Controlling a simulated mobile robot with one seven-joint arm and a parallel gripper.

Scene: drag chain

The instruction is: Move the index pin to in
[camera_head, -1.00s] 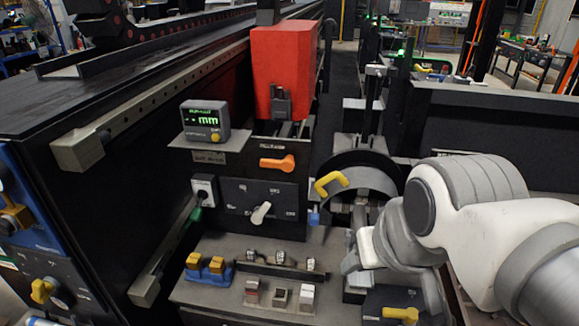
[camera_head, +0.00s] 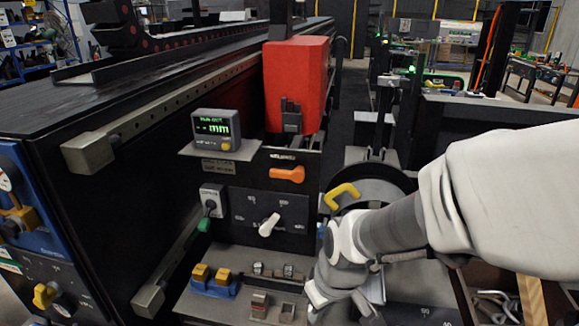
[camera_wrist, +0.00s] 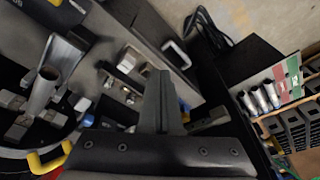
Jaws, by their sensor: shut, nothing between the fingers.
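I cannot tell for sure which part is the index pin. A small blue part (camera_head: 320,231) shows at the left edge of the round black wheel (camera_head: 375,172), partly covered by my arm. A yellow handle (camera_head: 342,194) sits on the wheel's upper left; it also shows at the lower left of the wrist view (camera_wrist: 48,161). My gripper (camera_wrist: 164,76) is shut and empty, its fingers pointing over the dark fixture in the wrist view. A blue part (camera_wrist: 184,107) shows just behind the fingers. In the head view my arm hides much of the wheel and the parts below it.
A panel with an orange lever (camera_head: 288,175), a white rotary switch (camera_head: 269,225) and a display (camera_head: 216,129) stands left of my arm. A red block (camera_head: 296,85) rises behind it. Yellow-and-blue clamps (camera_head: 213,280) sit on the lower shelf. A bin rack (camera_wrist: 290,115) is at right.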

